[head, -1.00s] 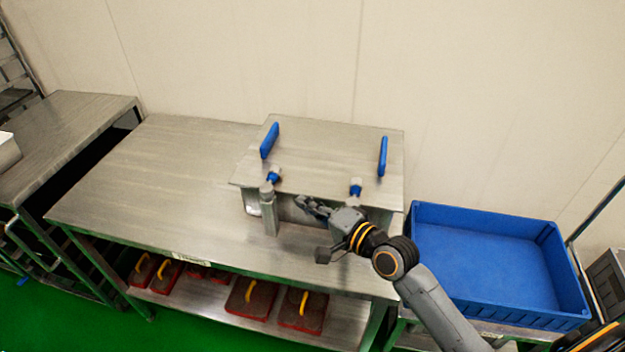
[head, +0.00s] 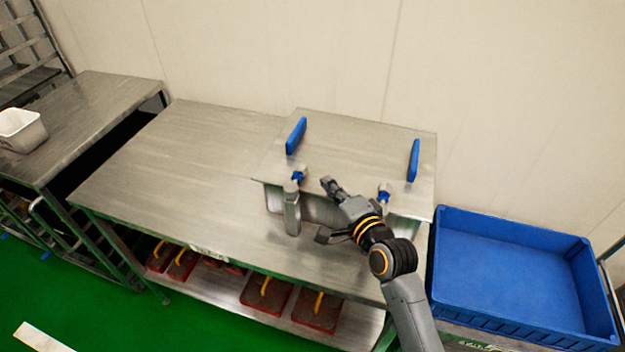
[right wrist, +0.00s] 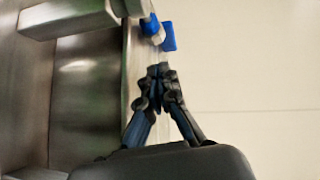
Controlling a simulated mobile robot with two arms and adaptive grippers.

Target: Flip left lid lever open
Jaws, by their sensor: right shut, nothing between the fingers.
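The left lid lever (head: 292,212) is a grey metal bar at the front left of the flat steel lid (head: 350,150). It points down in front of the machine, with a blue-and-metal fitting (head: 298,176) at its top. In the right wrist view, the blue part (right wrist: 168,36) and a metal bar (right wrist: 70,18) lie beyond my fingertips. My right gripper (head: 329,185) is shut and empty, just right of the lever at the lid's front edge. Its closed fingers also show in the wrist view (right wrist: 158,73). My left gripper is out of view.
A second blue-and-metal fitting (head: 384,192) sits at the lid's front right, close to my right arm. Two blue handles (head: 296,136) (head: 414,160) stand on the lid. A blue crate (head: 510,270) is at right. The table (head: 180,170) left of the machine is clear.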

